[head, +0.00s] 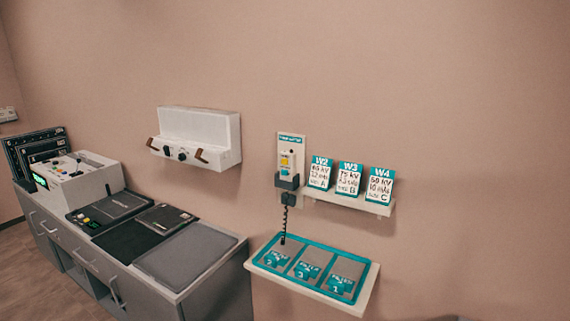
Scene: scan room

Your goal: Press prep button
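A small wall-mounted hand control (287,163) hangs on a white panel with a teal header (291,138), right of the picture's middle. It carries small coloured buttons, among them a yellow one; the labels are too small to read, so I cannot tell which is the prep button. A dark holder (288,182) is at its lower end, and a coiled black cord (284,222) hangs below. A control console (75,178) with a green display and several small controls stands on the counter at left. Neither of my grippers shows in this view.
A small shelf (378,208) holds cards W2 (319,173), W3 (348,179) and W4 (380,185). Below, a teal tray (372,268) lies on a wall ledge (358,307). A white wall unit (200,133) hangs left, above a grey counter (205,285). The wall at right is bare.

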